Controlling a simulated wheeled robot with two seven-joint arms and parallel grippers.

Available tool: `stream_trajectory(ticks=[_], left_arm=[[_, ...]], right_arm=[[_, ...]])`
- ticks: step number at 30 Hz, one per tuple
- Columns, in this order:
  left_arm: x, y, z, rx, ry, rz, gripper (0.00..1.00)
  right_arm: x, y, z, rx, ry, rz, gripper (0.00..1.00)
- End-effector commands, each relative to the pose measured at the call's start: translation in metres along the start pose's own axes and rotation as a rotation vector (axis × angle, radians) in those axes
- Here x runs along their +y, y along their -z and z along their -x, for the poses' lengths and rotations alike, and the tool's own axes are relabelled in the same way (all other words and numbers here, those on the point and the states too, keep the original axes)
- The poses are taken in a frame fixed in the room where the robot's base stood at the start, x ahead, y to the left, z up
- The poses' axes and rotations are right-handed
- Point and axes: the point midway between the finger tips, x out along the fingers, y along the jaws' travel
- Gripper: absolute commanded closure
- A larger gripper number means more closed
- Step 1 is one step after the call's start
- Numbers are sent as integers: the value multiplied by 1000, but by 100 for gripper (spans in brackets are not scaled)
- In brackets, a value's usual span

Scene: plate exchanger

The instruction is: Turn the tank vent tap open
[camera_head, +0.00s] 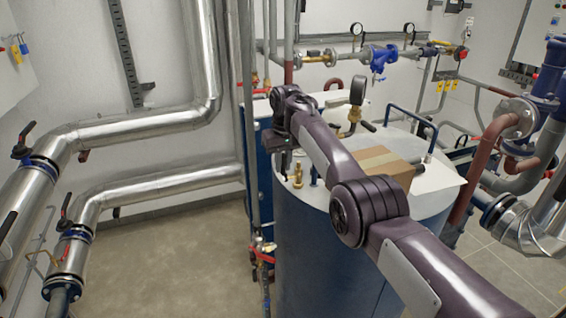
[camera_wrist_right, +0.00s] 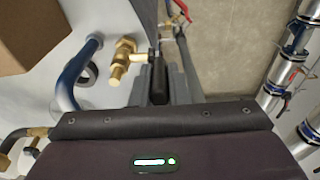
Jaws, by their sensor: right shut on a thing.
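The tank (camera_head: 325,250) is a blue cylinder with a pale top, in the middle of the head view. The vent tap (camera_head: 298,176) is a small brass fitting upright near the left edge of the tank top. The wrist view shows its brass body (camera_wrist_right: 121,62) with a stem running right to a dark lever (camera_wrist_right: 158,82). My right gripper (camera_head: 284,160) is at the tap, on its left side in the head view. In the wrist view its fingers (camera_wrist_right: 162,88) are shut on the dark lever, partly hiding it. My left gripper is not in view.
A cardboard box (camera_head: 372,165) sits on the tank top, right of the tap. A dark blue bent rail (camera_head: 412,122) and a gauge (camera_head: 357,90) rise behind it. A vertical pipe (camera_head: 249,120) stands close left of the gripper. Floor (camera_head: 165,265) at left is clear.

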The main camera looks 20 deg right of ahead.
Motion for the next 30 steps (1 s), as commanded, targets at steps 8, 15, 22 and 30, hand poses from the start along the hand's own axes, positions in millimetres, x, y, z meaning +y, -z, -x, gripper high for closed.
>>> stream_trajectory(ticks=[8, 15, 22, 30], left_arm=[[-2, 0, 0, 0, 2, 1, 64], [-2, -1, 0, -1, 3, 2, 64], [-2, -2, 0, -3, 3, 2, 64], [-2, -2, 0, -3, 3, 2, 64]], right_arm=[[0, 0, 0, 1, 0, 0, 100], [0, 0, 0, 1, 0, 0, 64], [0, 0, 0, 0, 0, 0, 64], [0, 0, -2, 11, 0, 0, 64]])
